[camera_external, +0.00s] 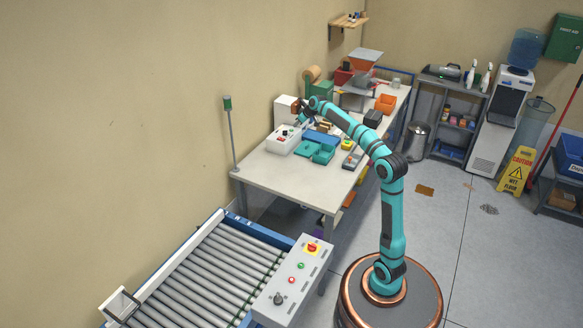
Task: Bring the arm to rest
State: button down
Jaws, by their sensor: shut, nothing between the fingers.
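My arm is teal with black joints and reaches from its round base up and over to the workbench (258,167). My gripper (303,119) is at the arm's far end, above the bench near a white box (284,140) with small items in it. The gripper is small in this view. It is shut and holds nothing. Whether it touches anything below it cannot be told.
Teal trays (308,149), an orange bin (385,103) and several small items crowd the bench around the gripper. The bench's near left end is clear. A roller conveyor (215,270) with a control box (293,280) stands in front. A yellow caution sign (517,170) stands at right.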

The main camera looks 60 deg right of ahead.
jog(key=shift+s+r, duration=0.2)
jog(key=shift+s, duration=0.1)
jog(key=s+a+r+t+h, duration=0.1)
jog(key=s+a+r+t, duration=0.15)
jog(key=s+a, duration=0.7)
jog(key=s+a+r+t+h, duration=0.1)
jog(key=s+a+r+t, duration=0.15)
jog(key=s+a, duration=0.75)
jog(key=s+a+f+t, duration=0.1)
jog(key=s+a+f, duration=0.1)
jog(key=s+a, duration=0.2)
jog(key=s+a+f+t+y, duration=0.1)
jog(key=s+a, duration=0.3)
jog(key=s, duration=0.7)
jog(key=s+a+f+t+y, duration=0.1)
jog(key=s+a+f+t, duration=0.1)
jog(key=s+a, duration=0.3)
jog(key=s+f, duration=0.1)
jog(key=s, duration=0.1)
jog(key=shift+s+t, duration=0.3)
jog(key=shift+t, duration=0.1)
